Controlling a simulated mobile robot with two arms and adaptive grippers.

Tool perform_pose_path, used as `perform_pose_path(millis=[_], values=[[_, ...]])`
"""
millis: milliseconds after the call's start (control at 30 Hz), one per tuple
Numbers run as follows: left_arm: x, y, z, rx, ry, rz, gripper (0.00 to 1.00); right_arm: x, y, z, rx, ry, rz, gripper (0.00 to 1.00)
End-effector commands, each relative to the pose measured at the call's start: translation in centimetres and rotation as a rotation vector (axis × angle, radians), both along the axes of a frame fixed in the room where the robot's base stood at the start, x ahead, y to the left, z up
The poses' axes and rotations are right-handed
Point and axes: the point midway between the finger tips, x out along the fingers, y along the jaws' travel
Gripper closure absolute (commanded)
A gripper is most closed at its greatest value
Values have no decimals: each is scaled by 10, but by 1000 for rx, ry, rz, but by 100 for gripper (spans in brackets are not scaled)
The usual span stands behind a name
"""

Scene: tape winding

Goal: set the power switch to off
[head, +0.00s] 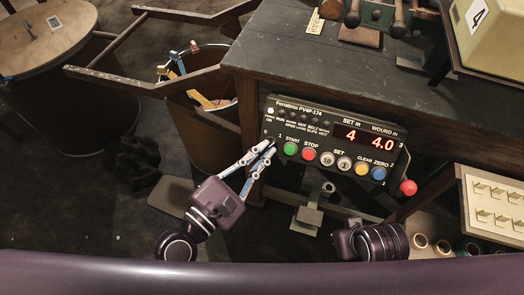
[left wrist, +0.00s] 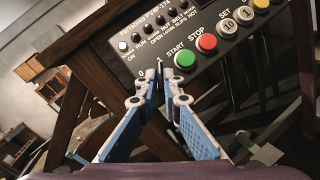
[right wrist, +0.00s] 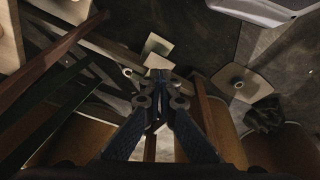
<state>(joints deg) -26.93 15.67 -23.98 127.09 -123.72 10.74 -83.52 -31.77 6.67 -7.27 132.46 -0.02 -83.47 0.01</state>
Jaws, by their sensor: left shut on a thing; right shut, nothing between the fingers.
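The control panel (head: 335,126) is a black box on the workbench's front, with "0" and "1" marks at its lower left for the power switch. My left gripper (head: 268,147) is at that spot, its fingertips shut on the small metal switch lever (left wrist: 160,65). The fingertips hide most of the lever, so I cannot tell which way it points. A white lamp (left wrist: 122,45) by "ON" looks lit. The red displays (head: 367,138) read 4 and 4.0. My right gripper (right wrist: 160,82) is shut and empty, low and away from the panel.
Green (head: 291,149) and red (head: 309,154) buttons sit just right of the switch. A bin (head: 203,111) with colored-tipped items stands behind left. A pale rack (head: 490,198) stands at right.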

Motion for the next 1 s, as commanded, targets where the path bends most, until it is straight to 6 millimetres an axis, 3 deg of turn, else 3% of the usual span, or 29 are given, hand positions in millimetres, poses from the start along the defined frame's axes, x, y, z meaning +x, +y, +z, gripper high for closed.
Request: perform_pose_path(millis=[467, 667, 900, 1000], values=[[-1, -2, -2, -85, 30, 51, 100, 0, 0, 3, 0, -2, 0, 100], [-3, -4, -3, -211, 71, 127, 100, -2, 0, 12, 2, -8, -1, 100], [-4, -7, -4, -400, 132, 240, 100, -12, -2, 37, 1, -18, -1, 100], [-4, -9, -4, -478, 157, 289, 100, -12, -2, 34, 0, -16, -2, 100]])
